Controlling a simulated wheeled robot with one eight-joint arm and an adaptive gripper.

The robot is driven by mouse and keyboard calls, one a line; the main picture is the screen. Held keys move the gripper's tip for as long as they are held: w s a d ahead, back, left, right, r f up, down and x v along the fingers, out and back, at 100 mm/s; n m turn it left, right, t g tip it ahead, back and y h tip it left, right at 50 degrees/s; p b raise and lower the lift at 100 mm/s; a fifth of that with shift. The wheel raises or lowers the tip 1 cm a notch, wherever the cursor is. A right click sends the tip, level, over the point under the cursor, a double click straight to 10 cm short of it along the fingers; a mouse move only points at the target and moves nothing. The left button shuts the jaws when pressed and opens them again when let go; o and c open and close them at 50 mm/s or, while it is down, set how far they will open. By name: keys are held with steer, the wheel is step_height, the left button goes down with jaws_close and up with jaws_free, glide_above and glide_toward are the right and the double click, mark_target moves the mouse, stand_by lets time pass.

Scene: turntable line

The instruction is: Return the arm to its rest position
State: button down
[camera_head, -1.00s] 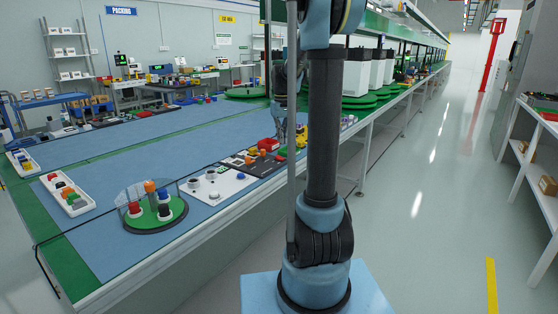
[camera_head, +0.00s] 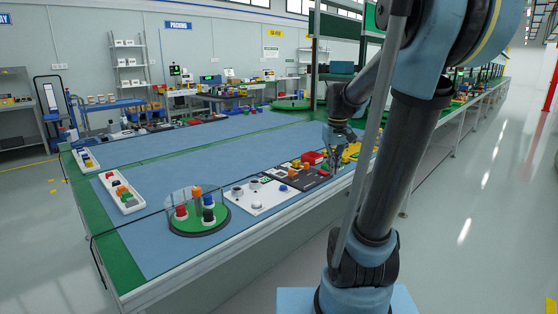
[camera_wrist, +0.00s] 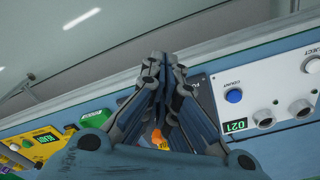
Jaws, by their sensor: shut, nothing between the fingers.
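My gripper (camera_head: 334,160) is over the near edge of the long blue work table (camera_head: 135,240), close to the black panel and the red and yellow items. In the wrist view my gripper (camera_wrist: 164,58) has its fingers drawn together and holds nothing. The fingers point toward the table's edge and the floor beyond it. My arm rises from the base at the right of the head view and bends out over the table.
A white panel (camera_head: 259,196) with knobs, its blue button (camera_wrist: 234,96) and a small display lies beside my gripper. A green turntable (camera_head: 212,226) with coloured pegs and a clear shield stands further left. A white parts tray (camera_head: 121,195) is behind it. The aisle floor (camera_head: 480,225) at right is clear.

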steer(key=s+f+m, duration=0.1)
steer(key=s+f, duration=0.5)
steer(key=s, duration=0.4)
steer(key=s+f+t, duration=0.1)
steer(key=s+f, duration=0.5)
steer(key=s, duration=0.4)
steer(key=shift+a+f+m, duration=0.2)
steer(key=shift+m, duration=0.2)
steer(key=shift+s, duration=0.1)
